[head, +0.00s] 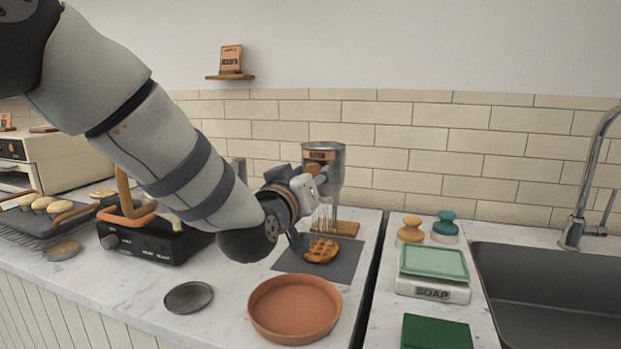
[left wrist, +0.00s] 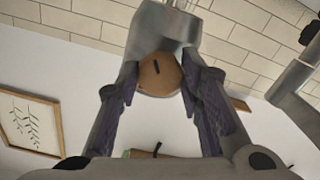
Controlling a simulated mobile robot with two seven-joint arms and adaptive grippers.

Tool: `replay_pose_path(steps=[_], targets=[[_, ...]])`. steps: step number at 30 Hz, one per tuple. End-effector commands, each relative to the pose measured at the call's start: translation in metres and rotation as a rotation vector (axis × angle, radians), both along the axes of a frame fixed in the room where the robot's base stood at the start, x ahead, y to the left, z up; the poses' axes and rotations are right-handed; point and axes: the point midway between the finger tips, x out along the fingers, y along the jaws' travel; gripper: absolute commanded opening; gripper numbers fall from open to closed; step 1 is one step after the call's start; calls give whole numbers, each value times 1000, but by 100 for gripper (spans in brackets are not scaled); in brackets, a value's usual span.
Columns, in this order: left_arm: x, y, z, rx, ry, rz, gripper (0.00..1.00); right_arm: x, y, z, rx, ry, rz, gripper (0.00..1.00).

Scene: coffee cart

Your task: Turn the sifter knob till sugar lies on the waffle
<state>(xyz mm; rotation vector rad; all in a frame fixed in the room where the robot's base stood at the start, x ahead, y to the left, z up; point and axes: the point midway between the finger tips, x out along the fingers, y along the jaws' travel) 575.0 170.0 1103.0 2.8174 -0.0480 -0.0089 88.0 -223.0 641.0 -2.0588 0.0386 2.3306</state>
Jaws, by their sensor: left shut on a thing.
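The metal sifter (head: 329,157) with an orange label stands on a wooden base behind the dark mat (head: 345,262). The waffle (head: 321,250) lies on the mat below the sifter and looks golden brown. My left gripper (head: 312,177) is at the front of the sifter. In the left wrist view, my left gripper (left wrist: 160,86) is shut on the round wooden knob (left wrist: 157,73), one finger on each side. A short dark mark on the knob's face is tilted. The sifter body also shows above it (left wrist: 160,24). My right gripper is out of view.
A terracotta dish (head: 294,308) and a dark round lid (head: 188,297) lie on the counter in front. A black appliance (head: 150,243) stands left under my arm.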

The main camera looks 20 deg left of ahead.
Motion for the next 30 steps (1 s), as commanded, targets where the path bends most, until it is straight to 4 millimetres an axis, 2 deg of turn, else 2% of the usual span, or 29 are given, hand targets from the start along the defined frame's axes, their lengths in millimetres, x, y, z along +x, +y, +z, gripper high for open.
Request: replay_pose_path(steps=[6,15,30], targets=[[0,0,3,168,-11,2,6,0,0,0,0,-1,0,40],[0,1,3,317,-17,2,6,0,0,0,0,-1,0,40],[0,1,4,375,-20,2,6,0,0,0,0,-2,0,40]])
